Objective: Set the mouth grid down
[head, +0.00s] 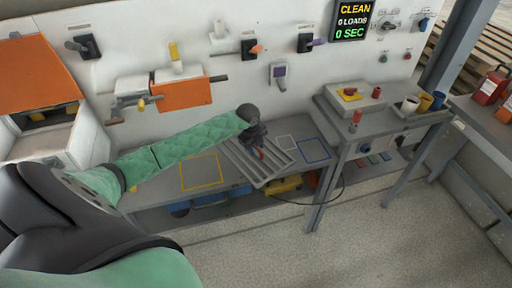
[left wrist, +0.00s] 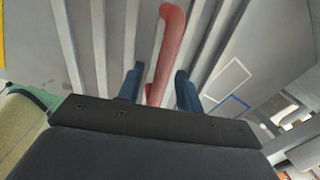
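The mouth grid (head: 276,164) is a grey slatted frame with a red handle. In the head view it is at the bench's front edge, right of the yellow outline, its near corner reaching past the edge. I cannot tell whether it rests fully on the bench. My left gripper (head: 258,152) is above it at the handle. In the left wrist view the red handle (left wrist: 160,60) runs between the two fingers of my left gripper (left wrist: 158,80), with gaps beside it, so the fingers look open around it. Grid slats (left wrist: 130,35) lie behind. My right gripper is not in view.
The bench has a yellow outline (head: 183,174) to the left and a blue outline (head: 328,153) to the right. A side table (head: 385,124) with a control box and cups stands at the right. The wall panel behind carries handles, an orange plate (head: 184,94) and a display (head: 353,20).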

